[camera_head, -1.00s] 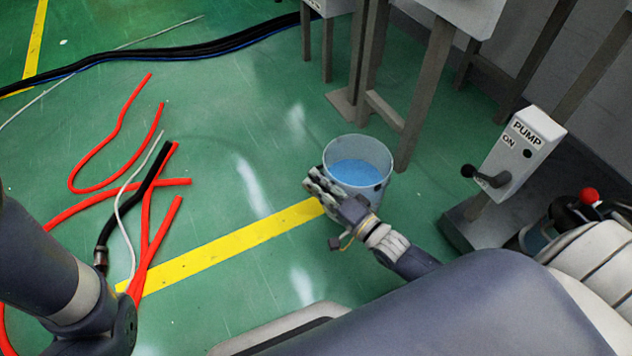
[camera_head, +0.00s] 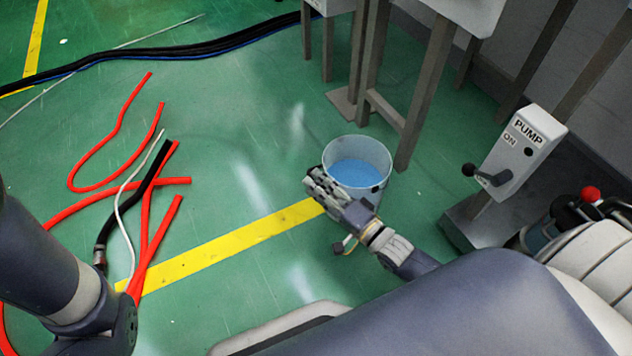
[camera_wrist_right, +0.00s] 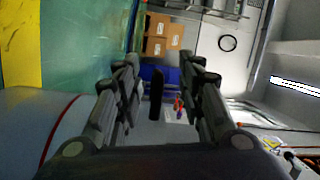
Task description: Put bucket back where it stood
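The bucket (camera_head: 372,186) is a clear, translucent pail with blue contents, upright by the end of the yellow floor line. My right gripper (camera_head: 318,186) is at its near left side, overlapping the rim in the head view; I cannot tell whether they touch. In the wrist view the right gripper's fingers (camera_wrist_right: 160,68) stand apart. A dark upright bar (camera_wrist_right: 156,93) shows between them with gaps on both sides; I cannot tell what it is. My left arm shows at the lower left, but its gripper is out of view.
A pump switch box (camera_head: 522,150) on a stand is at the right. Grey metal legs (camera_head: 424,95) stand behind the bucket. Red hoses (camera_head: 146,235) and black cables (camera_head: 180,52) lie at the left. Green floor between hoses and bucket is clear apart from the yellow line (camera_head: 225,246).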

